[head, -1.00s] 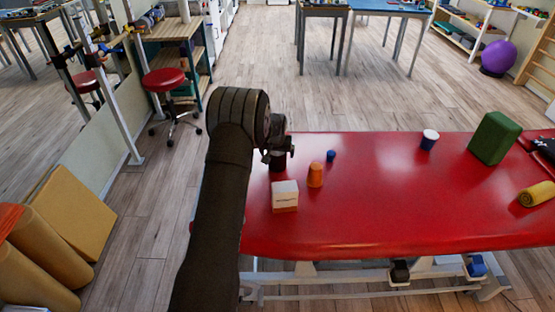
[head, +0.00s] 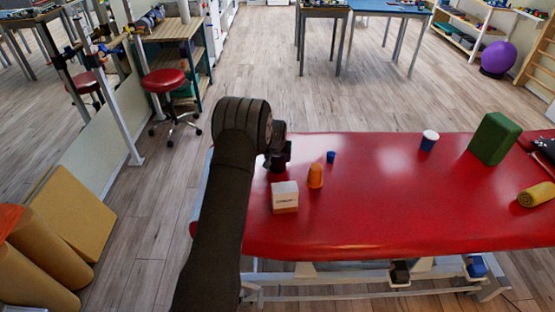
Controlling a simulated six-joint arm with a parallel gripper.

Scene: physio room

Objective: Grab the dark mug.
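My gripper (head: 279,158) is at the far left end of the red treatment table, pointing down. A dark shape, likely the dark mug (head: 277,168), shows right at its lower end, low over the tabletop. Gripper and mug are both dark and small here, and my arm covers part of the area. I cannot tell whether the fingers are open or shut, or whether they touch the mug.
On the red table (head: 370,205) stand a white box (head: 285,196), an orange cup (head: 315,176), a small blue cup (head: 331,157), a white-and-blue cup (head: 429,141), a green block (head: 494,139) and a yellow roll (head: 537,194). The table's middle is clear.

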